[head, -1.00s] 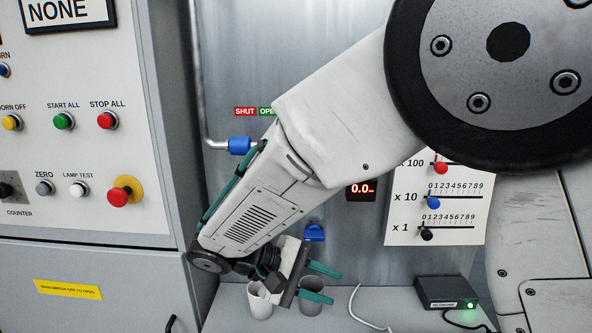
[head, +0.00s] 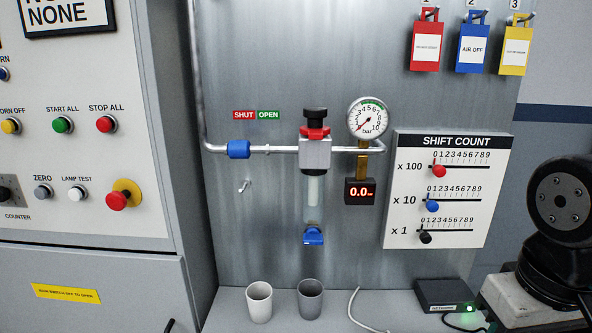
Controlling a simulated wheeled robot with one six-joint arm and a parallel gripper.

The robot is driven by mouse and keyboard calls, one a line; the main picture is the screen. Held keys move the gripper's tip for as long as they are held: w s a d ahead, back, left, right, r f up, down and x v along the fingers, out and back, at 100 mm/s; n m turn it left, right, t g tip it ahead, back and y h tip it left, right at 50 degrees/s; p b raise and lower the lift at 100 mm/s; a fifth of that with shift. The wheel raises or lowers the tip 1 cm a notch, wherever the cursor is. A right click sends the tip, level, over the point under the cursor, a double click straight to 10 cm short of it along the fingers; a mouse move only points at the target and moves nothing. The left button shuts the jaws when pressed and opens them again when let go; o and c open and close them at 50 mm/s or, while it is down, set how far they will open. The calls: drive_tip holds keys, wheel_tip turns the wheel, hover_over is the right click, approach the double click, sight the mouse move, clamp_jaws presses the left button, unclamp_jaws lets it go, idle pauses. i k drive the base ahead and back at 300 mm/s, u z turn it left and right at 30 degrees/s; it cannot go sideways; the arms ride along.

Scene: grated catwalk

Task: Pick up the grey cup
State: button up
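The grey cup (head: 310,300) stands upright on the light ledge below the metal panel, its dark open mouth facing up. A white cup (head: 259,304) stands upright just to its left, with a narrow gap between them. Nothing covers either cup. My gripper is outside the picture, so I cannot see whether it is open or shut. Only a black joint of my arm shows at the right edge.
A filter unit with a blue bottom cap (head: 313,237) hangs above the grey cup. A white cable (head: 355,308) and a black box with a green light (head: 447,294) lie to the right. A control cabinet (head: 95,215) stands close on the left.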

sight(310, 291)
drive_tip(key=z, duration=2.55)
drive_tip(key=k, duration=0.8)
drive_tip(key=u, duration=1.45)
